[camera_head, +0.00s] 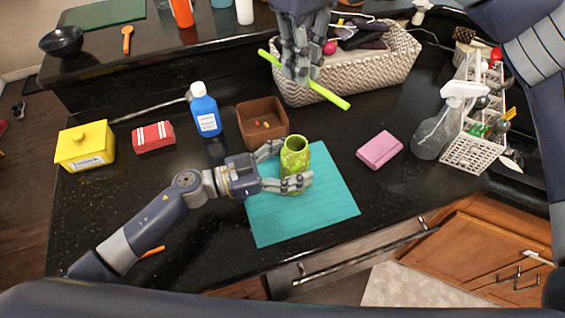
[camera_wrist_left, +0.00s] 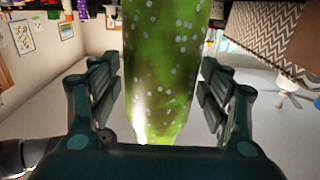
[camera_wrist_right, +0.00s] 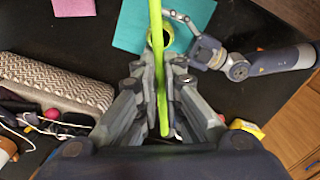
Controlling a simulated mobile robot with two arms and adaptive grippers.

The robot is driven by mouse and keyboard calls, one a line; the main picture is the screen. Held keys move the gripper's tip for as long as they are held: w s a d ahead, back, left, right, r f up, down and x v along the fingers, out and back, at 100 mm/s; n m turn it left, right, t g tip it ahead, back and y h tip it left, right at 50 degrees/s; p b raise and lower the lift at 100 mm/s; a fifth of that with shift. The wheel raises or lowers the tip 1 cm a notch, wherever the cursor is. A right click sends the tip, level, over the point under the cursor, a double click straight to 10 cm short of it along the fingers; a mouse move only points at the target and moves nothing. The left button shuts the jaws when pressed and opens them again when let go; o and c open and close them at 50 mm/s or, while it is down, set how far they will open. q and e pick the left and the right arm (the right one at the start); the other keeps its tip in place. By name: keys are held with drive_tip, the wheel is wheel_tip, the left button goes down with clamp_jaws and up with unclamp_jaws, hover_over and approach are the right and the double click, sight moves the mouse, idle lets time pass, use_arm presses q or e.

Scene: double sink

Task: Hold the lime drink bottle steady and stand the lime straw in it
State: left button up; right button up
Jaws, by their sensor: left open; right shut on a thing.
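The lime drink bottle (camera_head: 294,158) stands upright on the teal mat (camera_head: 325,215), its open mouth facing up. My left gripper (camera_head: 286,166) is open, with its fingers on either side of the bottle; the speckled green bottle (camera_wrist_left: 165,65) fills the space between them in the left wrist view. A gap shows there between fingers and bottle. My right gripper (camera_head: 303,78) is shut on the lime straw (camera_head: 332,96), held tilted above the counter, behind the bottle. In the right wrist view the straw (camera_wrist_right: 156,50) runs between the fingers, and the bottle's mouth (camera_wrist_right: 160,38) shows beyond it.
A woven basket (camera_head: 375,72) stands behind, close to my right gripper. A brown box (camera_head: 262,120), a blue bottle (camera_head: 205,112), a red striped packet (camera_head: 153,137) and a yellow tub (camera_head: 85,146) stand left. A pink sponge (camera_head: 379,150) and a spray bottle (camera_head: 436,130) are right.

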use_arm(q)
drive_tip(key=c, duration=1.2)
use_arm(e)
wheel_tip(320, 180, down, 13)
idle(1.0)
drive_tip(key=o, duration=0.7)
drive_tip(key=shift+r, duration=0.1)
wheel_tip(320, 180, up, 12)
drive_tip(key=shift+f, duration=0.1)
